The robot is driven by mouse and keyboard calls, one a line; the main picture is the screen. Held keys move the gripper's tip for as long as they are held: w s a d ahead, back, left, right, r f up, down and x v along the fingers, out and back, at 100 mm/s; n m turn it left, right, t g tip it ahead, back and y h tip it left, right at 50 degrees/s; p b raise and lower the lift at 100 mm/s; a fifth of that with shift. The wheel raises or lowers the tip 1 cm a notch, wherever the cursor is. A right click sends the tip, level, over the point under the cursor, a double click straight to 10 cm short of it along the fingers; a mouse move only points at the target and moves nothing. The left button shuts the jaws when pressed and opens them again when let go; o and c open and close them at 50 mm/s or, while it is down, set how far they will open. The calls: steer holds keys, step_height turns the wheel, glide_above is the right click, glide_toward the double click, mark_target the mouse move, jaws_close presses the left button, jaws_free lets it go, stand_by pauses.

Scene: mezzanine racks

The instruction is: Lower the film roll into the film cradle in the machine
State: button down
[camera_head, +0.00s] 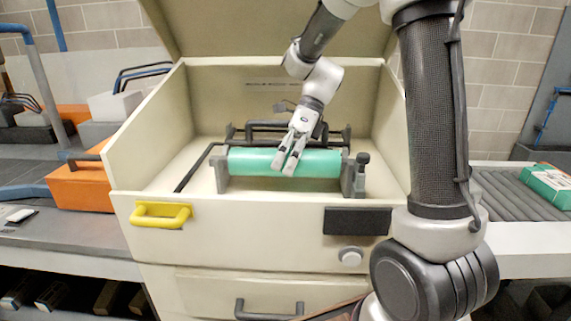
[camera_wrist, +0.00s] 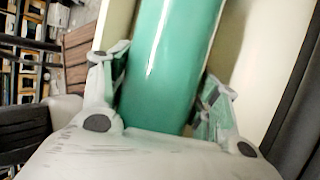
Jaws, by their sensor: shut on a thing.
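The film roll (camera_head: 250,161) is a green cylinder lying level, left to right, inside the open cream machine (camera_head: 143,265). My gripper (camera_head: 288,166) is shut on the roll near its middle, coming from above. In the wrist view the roll (camera_wrist: 172,60) runs between the two fingers (camera_wrist: 162,100). The film cradle (camera_head: 220,172) shows as grey end supports at the roll's left end and at its right end. The roll spans between these supports. I cannot tell whether it rests fully in them.
The machine's lid stands raised behind, and its side walls flank the bay. A yellow handle (camera_head: 160,214) and a dark panel (camera_head: 357,221) are on the front. Dark bars (camera_head: 265,128) lie behind the roll. An orange box (camera_head: 80,187) is left; a roller conveyor (camera_head: 510,195) is right.

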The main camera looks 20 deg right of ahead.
steer(key=shift+f, duration=0.5)
stand_by(0.3)
steer(key=shift+c, duration=1.5)
jaws_free()
steer(key=v, duration=1.2)
